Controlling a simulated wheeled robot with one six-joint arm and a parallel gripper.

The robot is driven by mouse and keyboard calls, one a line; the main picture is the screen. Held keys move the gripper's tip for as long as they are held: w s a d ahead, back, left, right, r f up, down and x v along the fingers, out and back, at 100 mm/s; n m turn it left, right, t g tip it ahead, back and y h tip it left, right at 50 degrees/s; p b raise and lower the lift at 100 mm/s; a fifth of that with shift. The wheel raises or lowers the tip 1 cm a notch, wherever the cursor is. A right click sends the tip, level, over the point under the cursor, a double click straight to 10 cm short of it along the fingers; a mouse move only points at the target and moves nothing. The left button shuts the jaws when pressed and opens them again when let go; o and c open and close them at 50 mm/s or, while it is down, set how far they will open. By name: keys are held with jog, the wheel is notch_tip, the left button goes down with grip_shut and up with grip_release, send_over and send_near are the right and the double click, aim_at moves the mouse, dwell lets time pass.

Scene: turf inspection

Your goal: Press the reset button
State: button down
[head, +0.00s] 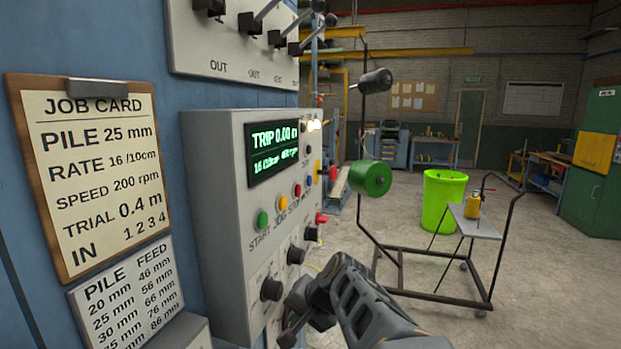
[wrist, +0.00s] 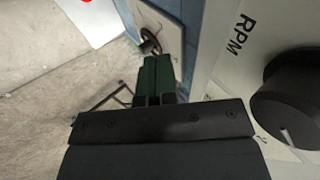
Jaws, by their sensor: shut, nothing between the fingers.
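The grey control panel (head: 220,165) is at the left in the head view, with a lit display (head: 272,150) reading TRIP 0.00 m. A row of buttons sits below it: a green START button (head: 262,219), a yellow JOG button (head: 282,203), a red STOP button (head: 297,190) and a blue button (head: 308,181). The blue button's label is too small to read. My gripper (head: 300,318) is low in front of the panel, below the buttons and apart from them. In the wrist view, my gripper (wrist: 157,70) is shut and empty, beside the RPM knob (wrist: 292,105).
Black knobs (head: 271,289) sit below the buttons, near my gripper. Levers (head: 262,18) stick out above the panel. A job card (head: 95,165) hangs at the left. A wheeled black frame (head: 430,288) and a bright green bin (head: 443,195) stand right. Concrete floor is open beyond.

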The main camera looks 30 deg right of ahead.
aim_at(309, 181)
jog(key=w+d+r+m+t+h, duration=0.2)
jog(key=d+r+m+t, duration=0.4)
jog(key=d+r, duration=0.5)
jog(key=w+d+r+m+t+h+p, duration=0.1)
jog(key=w+d+r+m+t, duration=0.4)
jog(key=d+r+m, duration=0.5)
jog(key=shift+w+d+r+m+t+h, duration=0.15)
jog(key=shift+d+r+m+t+h, duration=0.25)
jog(key=shift+r+m+h, duration=0.15)
jog(key=shift+a, duration=0.1)
jog(key=w+a, duration=0.5)
jog(key=w, duration=0.1)
jog(key=shift+w+a+b, duration=0.25)
jog(key=shift+a+b, duration=0.1)
jog(key=shift+a, duration=0.05)
jog(key=shift+w, duration=0.1)
dwell(0.6)
jog(key=shift+w+a+b, duration=0.25)
jog(key=shift+b, duration=0.1)
